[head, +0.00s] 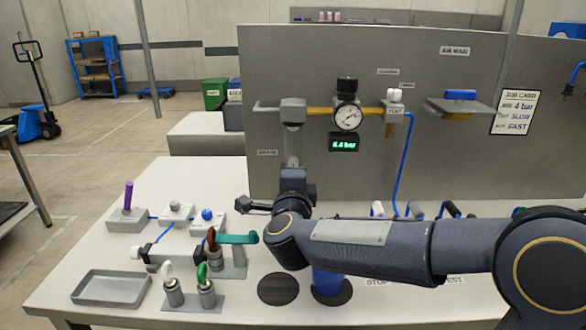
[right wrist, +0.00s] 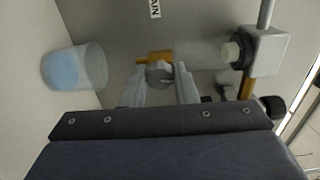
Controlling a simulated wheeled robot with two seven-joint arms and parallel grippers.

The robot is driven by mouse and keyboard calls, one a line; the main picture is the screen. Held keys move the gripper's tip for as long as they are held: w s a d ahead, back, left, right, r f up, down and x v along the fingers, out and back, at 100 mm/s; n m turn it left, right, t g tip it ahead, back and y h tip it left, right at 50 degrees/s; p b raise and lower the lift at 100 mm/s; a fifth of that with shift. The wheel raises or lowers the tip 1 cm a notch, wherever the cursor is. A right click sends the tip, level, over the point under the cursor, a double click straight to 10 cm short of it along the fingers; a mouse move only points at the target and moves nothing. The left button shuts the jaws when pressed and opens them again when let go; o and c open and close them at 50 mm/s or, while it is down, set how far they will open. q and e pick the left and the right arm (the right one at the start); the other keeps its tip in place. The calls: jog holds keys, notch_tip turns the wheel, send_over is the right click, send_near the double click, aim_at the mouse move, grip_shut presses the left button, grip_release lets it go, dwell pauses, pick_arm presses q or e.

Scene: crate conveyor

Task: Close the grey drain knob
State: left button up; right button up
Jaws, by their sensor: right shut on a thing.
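The grey drain knob (right wrist: 160,72) shows in the right wrist view, between my right gripper's fingertips, with a yellow-orange part just behind it. My right gripper (right wrist: 160,78) is shut on the knob. In the head view my right gripper (head: 292,168) points up at the lower end of the grey pipe unit (head: 293,112) on the panel, beside a small label (head: 267,152). The knob is hidden there by the gripper. How far the knob is turned cannot be told. My left gripper is not in view.
A gauge (head: 347,117) and a display reading 6.4 bar (head: 344,145) are right of the pipe unit. A blue hose (head: 404,165) hangs nearby. A blue container (head: 328,284) stands under my right arm. Valves, levers and a grey tray (head: 111,301) occupy the table's left.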

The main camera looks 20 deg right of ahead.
jog(key=shift+n+p, duration=0.5)
jog(key=shift+n, duration=0.6)
jog(key=shift+f, duration=0.1)
jog(key=o, duration=1)
jog(key=shift+s, duration=0.1)
jog(key=v, duration=0.7)
jog(key=shift+s, duration=0.35)
jog(key=shift+a, duration=0.15)
